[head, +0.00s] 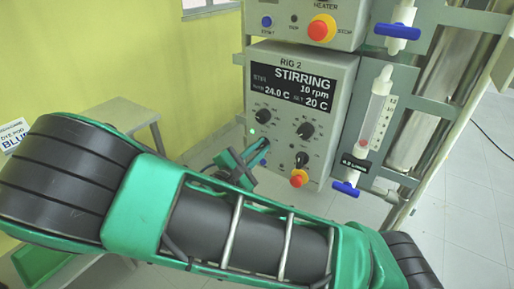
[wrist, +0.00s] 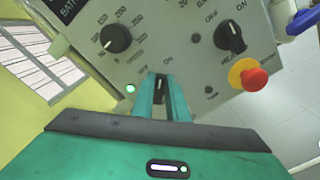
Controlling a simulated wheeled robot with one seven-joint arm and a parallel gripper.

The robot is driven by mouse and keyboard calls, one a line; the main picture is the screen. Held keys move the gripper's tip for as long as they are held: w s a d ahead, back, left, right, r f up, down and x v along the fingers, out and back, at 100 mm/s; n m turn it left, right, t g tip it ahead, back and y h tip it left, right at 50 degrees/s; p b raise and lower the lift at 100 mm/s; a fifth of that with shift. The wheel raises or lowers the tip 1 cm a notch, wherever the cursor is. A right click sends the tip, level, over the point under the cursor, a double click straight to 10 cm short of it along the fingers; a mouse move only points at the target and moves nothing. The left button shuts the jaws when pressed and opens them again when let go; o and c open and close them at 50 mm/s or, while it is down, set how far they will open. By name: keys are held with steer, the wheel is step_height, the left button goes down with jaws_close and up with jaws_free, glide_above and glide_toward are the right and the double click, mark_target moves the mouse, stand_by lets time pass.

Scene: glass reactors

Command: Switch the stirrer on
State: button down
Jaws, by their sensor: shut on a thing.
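The control box (head: 340,122) of rig 2 has a dark display (head: 292,85) reading "STIRRING 10 rpm", 24.0 C and 20 C. My gripper (head: 264,146) is at the lower left of its panel. In the wrist view my gripper (wrist: 161,88) has its two green fingers closed around a small black switch knob (wrist: 160,85), with an "ON" label to its upper right. The fingers hide most of the knob. A small green lamp (wrist: 131,88) glows just left of the fingers; it also shows in the head view (head: 252,131).
Other black knobs (head: 305,130) and a red-and-yellow stop button (head: 299,178) sit to the right on the panel. A heater box (head: 305,22) is above. A glass syringe-like tube with blue taps (head: 345,188) stands on the right. A grey table (head: 115,115) is at left.

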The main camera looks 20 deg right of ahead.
steer(key=shift+s+f+m, duration=0.1)
steer(key=shift+f+m, duration=0.1)
steer(key=shift+m, duration=1.1)
steer(key=c, duration=1.7)
jaws_free()
steer(key=shift+c, duration=0.2)
steer(key=v, duration=1)
steer(key=shift+s+a, duration=0.2)
steer(key=shift+a, duration=0.05)
steer(key=shift+f, duration=0.1)
